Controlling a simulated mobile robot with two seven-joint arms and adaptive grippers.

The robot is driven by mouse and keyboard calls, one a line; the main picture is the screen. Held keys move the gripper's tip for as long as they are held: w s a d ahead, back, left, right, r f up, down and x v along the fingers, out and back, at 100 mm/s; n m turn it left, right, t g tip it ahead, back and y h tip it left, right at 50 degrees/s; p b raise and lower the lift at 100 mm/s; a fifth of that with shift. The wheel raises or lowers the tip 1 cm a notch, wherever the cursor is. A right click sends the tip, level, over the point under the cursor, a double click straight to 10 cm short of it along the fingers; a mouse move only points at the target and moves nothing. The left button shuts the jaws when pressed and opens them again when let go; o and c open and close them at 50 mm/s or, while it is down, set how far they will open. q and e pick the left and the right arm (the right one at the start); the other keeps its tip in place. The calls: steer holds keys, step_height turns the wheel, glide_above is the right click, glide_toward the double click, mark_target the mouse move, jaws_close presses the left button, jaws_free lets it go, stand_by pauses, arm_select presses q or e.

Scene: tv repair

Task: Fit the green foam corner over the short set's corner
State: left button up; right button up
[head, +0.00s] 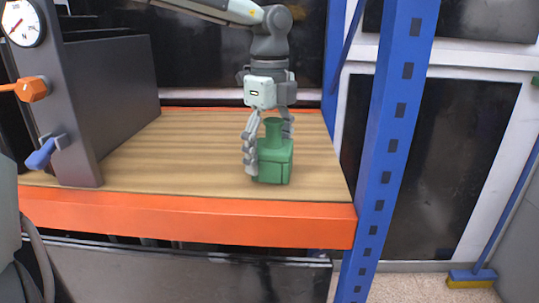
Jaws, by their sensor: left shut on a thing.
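The green foam corner (273,161) is a blocky green piece with a round knob on top. It is at the right part of the wooden shelf, upright, and I cannot tell if it touches the board. My left gripper (268,135) points down from above and is shut on the green foam corner, with fingers on both sides of its knob. A dark grey box-like set (112,95) stands at the left of the shelf; I cannot tell if it is the short set. My right gripper is not in view.
The wooden shelf (190,160) has an orange front beam (190,222) and a blue upright (385,150) at its right. A gauge (21,22), an orange handle (33,89) and a blue handle (42,153) are on the left. The board between the grey box and the foam is clear.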

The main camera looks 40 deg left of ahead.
arm_select(q)
steer(key=shift+f, duration=0.3)
steer(key=o, duration=1.3)
